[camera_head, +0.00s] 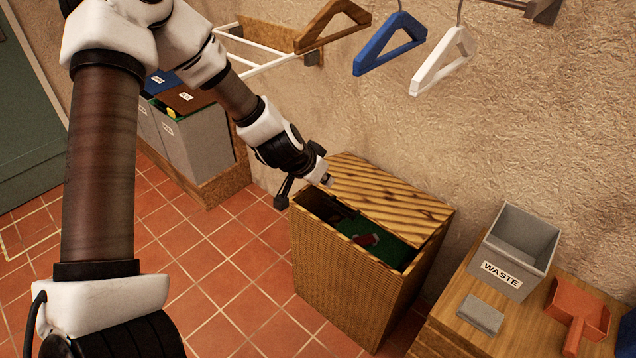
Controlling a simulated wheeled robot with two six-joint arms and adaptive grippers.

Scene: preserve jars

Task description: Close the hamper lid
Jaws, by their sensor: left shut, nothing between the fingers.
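The wooden hamper (345,275) stands on the tiled floor against the wall, right of the picture's middle. Its slatted lid (390,195) covers the back part of the top. A gap along the front shows a green inside (395,248) with a small reddish thing (366,240) in it. My right gripper is not in view.
A low wooden table (440,322) right of the hamper holds a grey WASTE bin (513,262), a grey block (480,314) and an orange dustpan (577,315). Grey bins (195,145) stand at the left. Hangers (390,45) hang above. Floor left of the hamper is clear.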

